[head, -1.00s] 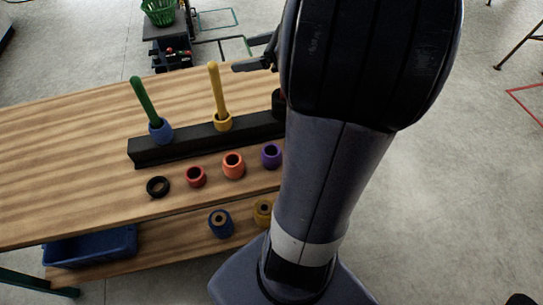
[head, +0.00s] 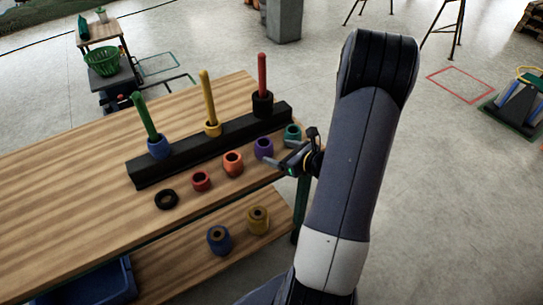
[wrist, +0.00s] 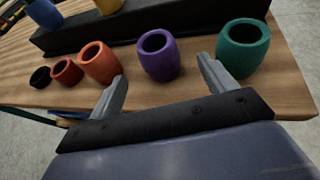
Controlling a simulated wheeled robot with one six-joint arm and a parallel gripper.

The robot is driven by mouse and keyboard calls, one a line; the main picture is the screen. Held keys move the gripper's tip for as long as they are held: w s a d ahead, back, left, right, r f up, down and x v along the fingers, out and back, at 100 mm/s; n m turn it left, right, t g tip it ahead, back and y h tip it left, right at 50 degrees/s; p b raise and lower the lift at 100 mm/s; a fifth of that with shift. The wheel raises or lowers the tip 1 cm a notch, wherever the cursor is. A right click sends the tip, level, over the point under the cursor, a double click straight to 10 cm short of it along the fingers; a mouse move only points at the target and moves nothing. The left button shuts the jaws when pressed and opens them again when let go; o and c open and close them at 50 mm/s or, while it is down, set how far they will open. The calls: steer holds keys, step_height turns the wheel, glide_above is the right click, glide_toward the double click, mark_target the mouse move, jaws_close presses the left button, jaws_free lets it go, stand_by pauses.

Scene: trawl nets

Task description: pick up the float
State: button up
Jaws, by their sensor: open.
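Loose barrel-shaped floats stand in a row on the wooden table: red (head: 201,182), orange (head: 232,164), purple (head: 263,148) and teal (head: 292,132). My gripper (head: 284,160) is open and empty at the table's near edge, close to the purple and teal floats. In the wrist view, the purple float (wrist: 158,56) stands upright just ahead of the gap between my fingertips (wrist: 161,72). The teal float (wrist: 243,48) is beyond the right finger, the orange float (wrist: 98,63) beside the left.
A black rail (head: 200,150) behind the row carries green (head: 144,115), yellow (head: 208,96) and red (head: 262,73) posts with floats on them. A lower shelf holds a blue float (head: 219,239) and a yellow float (head: 257,220). The table's left part is clear.

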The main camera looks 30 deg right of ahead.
mark_target(271, 149)
steer(key=x, duration=0.5)
steer(key=shift+p+x, duration=0.65)
steer(key=shift+x, duration=1.75)
steer(key=shift+a, duration=0.1)
steer(key=shift+c, duration=0.3)
steer(key=c, duration=1)
step_height(271, 149, up, 10)
